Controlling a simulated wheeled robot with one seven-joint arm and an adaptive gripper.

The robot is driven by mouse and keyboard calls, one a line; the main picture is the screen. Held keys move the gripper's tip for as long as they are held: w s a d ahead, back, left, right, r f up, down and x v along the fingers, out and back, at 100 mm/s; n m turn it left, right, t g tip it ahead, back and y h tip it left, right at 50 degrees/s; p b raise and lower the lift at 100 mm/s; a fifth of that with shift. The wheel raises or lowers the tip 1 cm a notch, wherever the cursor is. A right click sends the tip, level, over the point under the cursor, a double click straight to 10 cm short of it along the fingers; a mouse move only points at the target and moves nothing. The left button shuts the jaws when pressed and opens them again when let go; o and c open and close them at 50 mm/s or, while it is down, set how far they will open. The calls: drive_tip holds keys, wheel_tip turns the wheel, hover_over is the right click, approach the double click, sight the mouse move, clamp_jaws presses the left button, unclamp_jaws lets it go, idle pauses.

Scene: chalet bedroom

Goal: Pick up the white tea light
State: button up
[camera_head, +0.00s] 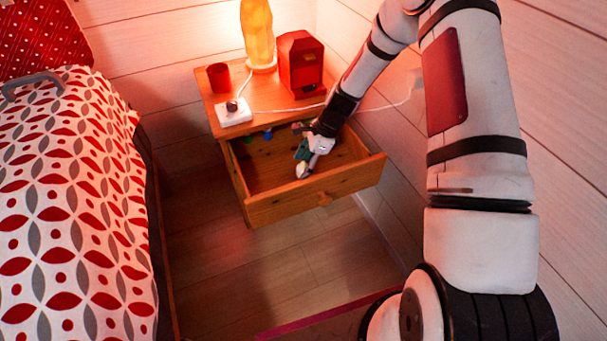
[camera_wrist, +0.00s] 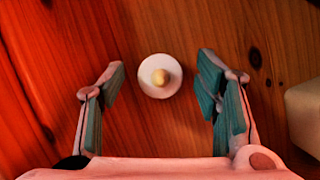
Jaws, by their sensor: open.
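The white tea light (camera_wrist: 160,87) shows in the wrist view as a round white disc with a pale yellowish tip at its centre. It rests on the wooden drawer floor. My gripper (camera_wrist: 160,72) is open, with one teal-padded finger on each side of the tea light and a clear gap to both. It holds nothing. In the head view my gripper (camera_head: 308,156) reaches down into the open drawer (camera_head: 278,207). I cannot make out the tea light there; my gripper seems to hide it.
A pale block (camera_wrist: 304,112) lies at the right edge of the wrist view. Small blue items (camera_head: 267,134) sit at the drawer's back. On the nightstand (camera_head: 262,96) stand a red mug (camera_head: 218,77), a lamp (camera_head: 257,32), a red box (camera_head: 300,65) and a white socket block (camera_head: 234,116).

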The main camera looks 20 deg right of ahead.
drive_tip(key=shift+a+f, duration=0.2)
drive_tip(key=shift+f, duration=0.25)
drive_tip(key=c, duration=1)
